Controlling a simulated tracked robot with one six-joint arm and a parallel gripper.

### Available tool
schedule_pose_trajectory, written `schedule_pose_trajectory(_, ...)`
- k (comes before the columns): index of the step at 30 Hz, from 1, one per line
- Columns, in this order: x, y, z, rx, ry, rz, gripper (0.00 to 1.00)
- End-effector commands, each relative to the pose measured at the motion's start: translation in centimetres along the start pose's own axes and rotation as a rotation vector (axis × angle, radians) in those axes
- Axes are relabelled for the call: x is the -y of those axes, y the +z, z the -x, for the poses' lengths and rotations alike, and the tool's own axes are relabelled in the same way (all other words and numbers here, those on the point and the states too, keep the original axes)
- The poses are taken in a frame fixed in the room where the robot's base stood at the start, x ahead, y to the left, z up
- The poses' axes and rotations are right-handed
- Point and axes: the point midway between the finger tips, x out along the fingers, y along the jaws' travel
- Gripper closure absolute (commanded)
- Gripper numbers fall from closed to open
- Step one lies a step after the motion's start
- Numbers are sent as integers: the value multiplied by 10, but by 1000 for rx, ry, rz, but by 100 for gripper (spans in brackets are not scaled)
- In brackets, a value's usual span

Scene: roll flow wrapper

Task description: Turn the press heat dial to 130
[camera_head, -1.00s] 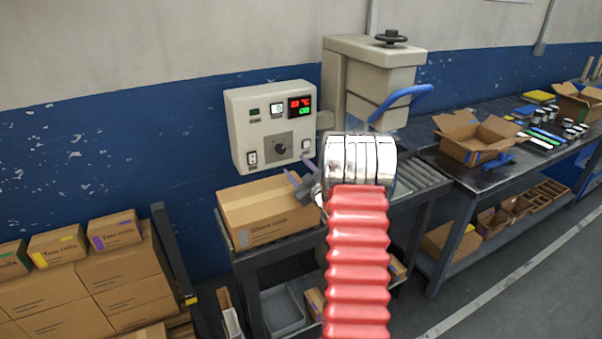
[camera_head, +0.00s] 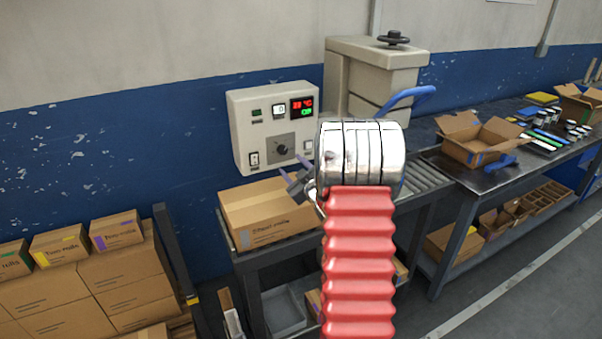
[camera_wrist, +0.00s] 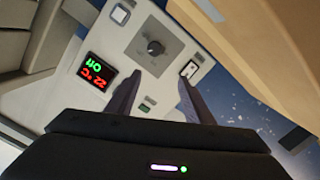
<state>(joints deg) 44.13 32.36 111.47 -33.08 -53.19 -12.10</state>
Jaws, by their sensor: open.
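The press heat dial (camera_head: 282,149) is a dark round knob on a grey plate, on the front of a pale control box (camera_head: 242,129). In the wrist view the dial (camera_wrist: 155,48) shows upside down ahead of the fingers. A display (camera_head: 302,107) above it shows red 22 °C and a green line; it also shows in the wrist view (camera_wrist: 96,71). My gripper (camera_head: 293,170) is open and empty, below and in front of the box. In the wrist view my fingers (camera_wrist: 160,80) point at the panel, apart from the dial. The dial's scale is too small to read.
The press (camera_head: 385,65), with a blue handle (camera_head: 408,97), stands to the right. A roller conveyor (camera_head: 428,178) runs right of my wrist.

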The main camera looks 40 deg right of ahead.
Motion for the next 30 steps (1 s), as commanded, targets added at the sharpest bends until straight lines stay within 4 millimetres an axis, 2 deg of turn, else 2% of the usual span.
schedule_pose_trajectory(1, 4, -17, 1, 16, -6, 0, 53)
schedule_pose_trajectory(3, 11, -34, 5, 50, -14, -8, 53)
schedule_pose_trajectory(8, 28, -70, 19, 128, -33, -30, 53)
schedule_pose_trajectory(14, 53, -110, 46, 222, -61, -65, 53)
schedule_pose_trajectory(23, 95, -158, 108, 362, -116, -130, 53)
schedule_pose_trajectory(30, 132, -184, 172, 473, -177, -184, 53)
